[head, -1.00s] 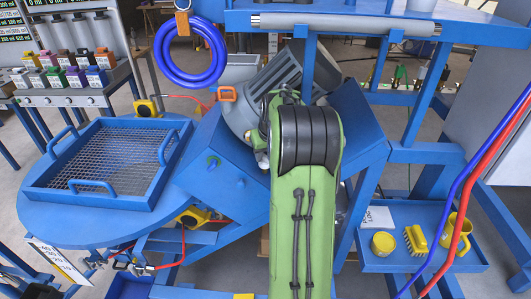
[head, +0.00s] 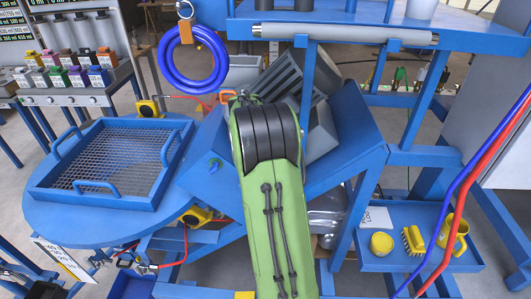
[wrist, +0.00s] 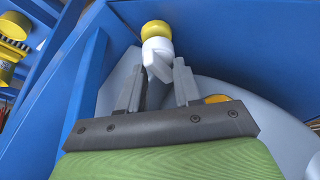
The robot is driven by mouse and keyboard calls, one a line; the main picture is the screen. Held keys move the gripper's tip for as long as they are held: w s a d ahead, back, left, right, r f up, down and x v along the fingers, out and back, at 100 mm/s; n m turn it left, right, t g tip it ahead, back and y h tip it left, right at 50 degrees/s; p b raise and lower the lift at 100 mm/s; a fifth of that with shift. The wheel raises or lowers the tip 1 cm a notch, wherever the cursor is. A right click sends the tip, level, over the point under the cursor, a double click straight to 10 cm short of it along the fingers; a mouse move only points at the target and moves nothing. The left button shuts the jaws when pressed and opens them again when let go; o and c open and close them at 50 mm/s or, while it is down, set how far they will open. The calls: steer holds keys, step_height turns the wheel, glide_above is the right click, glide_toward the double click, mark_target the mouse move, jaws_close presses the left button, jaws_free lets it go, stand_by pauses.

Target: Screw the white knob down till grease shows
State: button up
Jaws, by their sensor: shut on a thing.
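The white knob (wrist: 157,58) is in the upper middle of the wrist view, with a wing-like part pointing down between my fingers. A round yellow part (wrist: 156,29) sits directly against its far end. My gripper (wrist: 158,68) is shut on the knob, with one grey finger on each side of it. No grease can be made out around the knob. In the head view my green arm covers the gripper and the knob. The grey ribbed motor housing (head: 283,77) shows behind the arm.
A blue framed mesh tray (head: 110,165) stands on the round blue table at left. A blue hose coil (head: 167,62) hangs above. A lower right shelf holds a yellow tub (head: 381,244), a brush (head: 414,239) and a yellow mug (head: 453,237). Blue panels flank the gripper closely.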

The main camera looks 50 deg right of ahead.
steer(key=shift+w+a+m, duration=0.1)
steer(key=shift+w+m, duration=0.05)
steer(key=shift+m, duration=0.45)
steer(key=shift+g, duration=0.3)
steer(key=o, duration=0.9)
steer(key=p+v, duration=0.2)
steer(key=v, duration=0.5)
steer(key=shift+r, duration=0.25)
steer(key=shift+a, duration=0.2)
